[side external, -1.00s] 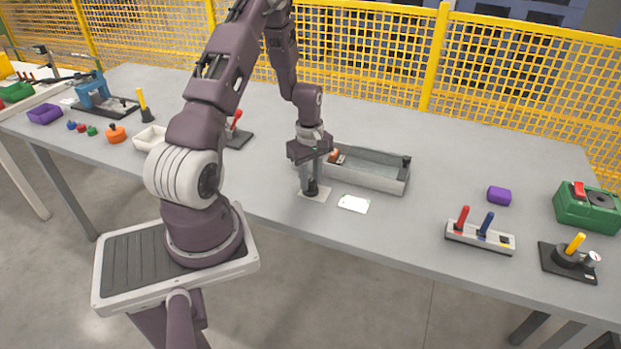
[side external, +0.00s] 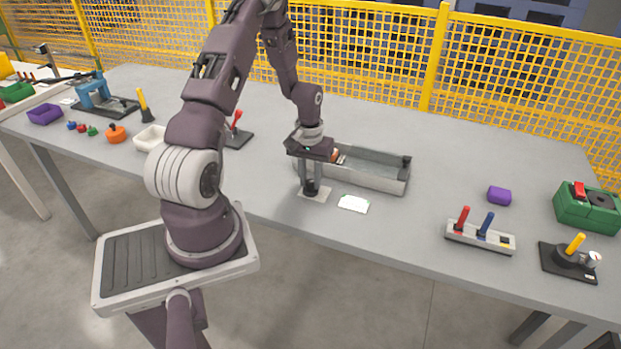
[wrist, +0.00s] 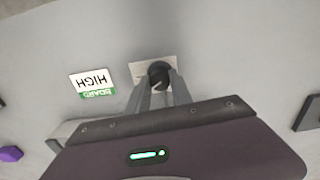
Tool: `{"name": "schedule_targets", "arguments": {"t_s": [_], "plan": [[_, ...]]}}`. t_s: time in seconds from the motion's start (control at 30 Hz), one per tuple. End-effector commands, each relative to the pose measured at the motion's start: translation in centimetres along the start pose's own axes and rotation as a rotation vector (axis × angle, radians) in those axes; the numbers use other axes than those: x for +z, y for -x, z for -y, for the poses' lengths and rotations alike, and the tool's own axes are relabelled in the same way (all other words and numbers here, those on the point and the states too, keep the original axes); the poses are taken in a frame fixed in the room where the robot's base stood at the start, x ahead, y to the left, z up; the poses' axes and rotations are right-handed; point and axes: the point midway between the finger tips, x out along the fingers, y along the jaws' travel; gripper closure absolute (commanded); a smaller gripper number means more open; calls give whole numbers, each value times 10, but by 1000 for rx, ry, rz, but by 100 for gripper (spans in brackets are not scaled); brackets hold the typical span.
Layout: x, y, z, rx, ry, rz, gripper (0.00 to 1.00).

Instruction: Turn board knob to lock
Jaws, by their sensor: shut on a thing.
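The board knob is a small black knob (side external: 312,188) on a light square plate (side external: 317,196) on the table, below my gripper in the side external view. In the wrist view the knob (wrist: 158,72) shows at the fingertips, with its plate (wrist: 140,70) around it. My gripper (side external: 311,184) points down and is shut on the knob, a finger on either side. The fingers cover part of the knob, and I cannot read its turned angle.
A grey open tray (side external: 375,172) stands just behind the gripper. A block with red and blue levers (side external: 480,238), a purple block (side external: 499,196) and a green box (side external: 588,207) are to the right. The table is clear between the card and the levers.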

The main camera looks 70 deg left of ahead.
Motion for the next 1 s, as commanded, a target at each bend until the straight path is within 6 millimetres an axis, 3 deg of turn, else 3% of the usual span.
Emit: {"name": "schedule_targets", "arguments": {"t_s": [0.5,1.0], "plan": [[0,1,0,0,-404,6,100],[0,1,0,0,-540,8,100]]}}
